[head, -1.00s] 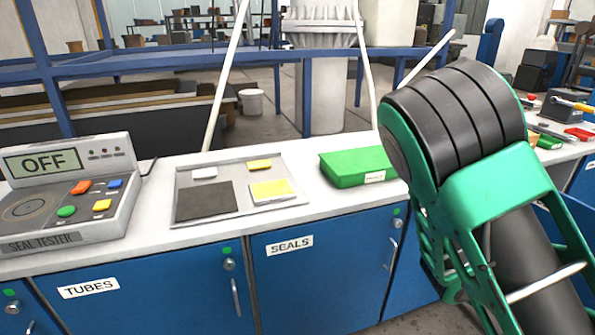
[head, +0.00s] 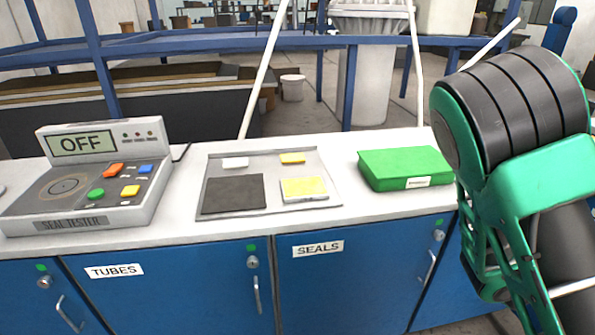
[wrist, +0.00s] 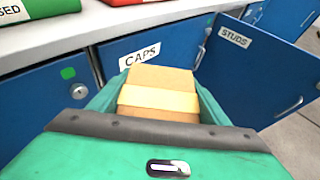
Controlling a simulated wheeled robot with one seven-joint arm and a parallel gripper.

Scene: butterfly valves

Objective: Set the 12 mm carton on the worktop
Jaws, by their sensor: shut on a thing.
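A brown carton (wrist: 158,92) with a paler band shows in the wrist view, between the green jaws of my gripper (wrist: 155,100). My gripper is shut on it, in front of the cabinet doors and below the worktop edge. Any size marking on the carton cannot be read. The white worktop (head: 240,235) runs across the head view above blue cabinets. The head view shows my green and black arm at the right, but the gripper's fingers and the carton are not seen there.
On the worktop stand a seal tester (head: 90,185) reading OFF, a grey tray (head: 270,207) with pads and small blocks, and a green box (head: 405,168). Bare worktop lies between them. The STUDS door (wrist: 250,65) stands open at the right in the wrist view, beside the CAPS door (wrist: 115,48).

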